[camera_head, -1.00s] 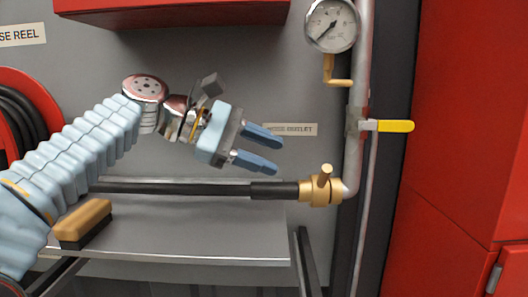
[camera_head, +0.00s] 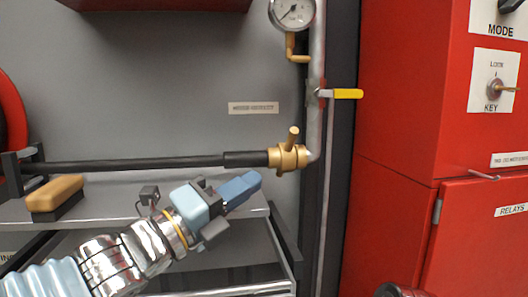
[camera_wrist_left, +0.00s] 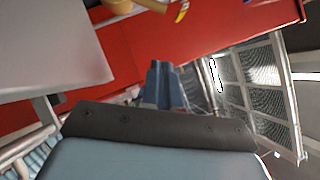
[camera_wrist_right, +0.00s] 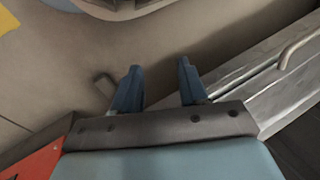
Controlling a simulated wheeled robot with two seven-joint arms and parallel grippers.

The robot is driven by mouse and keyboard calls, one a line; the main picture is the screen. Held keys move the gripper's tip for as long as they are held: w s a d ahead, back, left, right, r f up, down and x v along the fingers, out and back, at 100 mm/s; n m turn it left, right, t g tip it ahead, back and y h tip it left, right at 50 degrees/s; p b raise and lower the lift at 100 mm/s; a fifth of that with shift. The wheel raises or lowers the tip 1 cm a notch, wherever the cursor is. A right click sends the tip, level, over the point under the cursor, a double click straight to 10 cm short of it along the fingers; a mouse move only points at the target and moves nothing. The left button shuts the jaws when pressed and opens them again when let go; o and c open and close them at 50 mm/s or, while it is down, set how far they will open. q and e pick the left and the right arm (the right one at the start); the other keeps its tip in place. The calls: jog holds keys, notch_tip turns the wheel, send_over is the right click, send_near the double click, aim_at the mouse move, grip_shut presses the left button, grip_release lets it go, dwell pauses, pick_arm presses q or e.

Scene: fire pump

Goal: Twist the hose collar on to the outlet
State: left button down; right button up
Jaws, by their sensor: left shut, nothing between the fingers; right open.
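The brass hose collar (camera_head: 287,157) with its upright lug sits at the right end of the black hose (camera_head: 140,163), against the outlet at the bottom of the grey pipe (camera_head: 315,130). Whether its thread is engaged cannot be told. My left gripper (camera_head: 250,183) is shut and empty, below and left of the collar and apart from it. Its closed blue fingers also show in the left wrist view (camera_wrist_left: 163,85). My right gripper (camera_wrist_right: 157,88) is open and empty in the right wrist view.
A grey shelf (camera_head: 110,205) with a yellow-topped brush (camera_head: 55,195) lies under the hose. A yellow-handled valve (camera_head: 345,94) and a gauge (camera_head: 293,10) are on the pipe. Red cabinets (camera_head: 405,100) stand to the right. A label (camera_head: 253,108) is on the grey wall.

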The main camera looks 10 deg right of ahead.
pick_arm(q)
jog(key=w+a+p+x, duration=0.1)
jog(key=x, duration=0.5)
jog(key=w+r+p+x, duration=0.1)
jog(key=p+x, duration=0.1)
jog(key=x, duration=0.4)
jog(key=shift+a+r, duration=0.25)
pick_arm(e)
jog(key=shift+s+a+r, duration=0.1)
jog(key=shift+a+r, duration=0.15)
jog(key=shift+r, duration=0.55)
jog(key=shift+s+a+r, duration=0.1)
jog(key=shift+a+r, duration=0.1)
jog(key=shift+r, duration=0.6)
pick_arm(q)
jog(key=shift+w, duration=0.1)
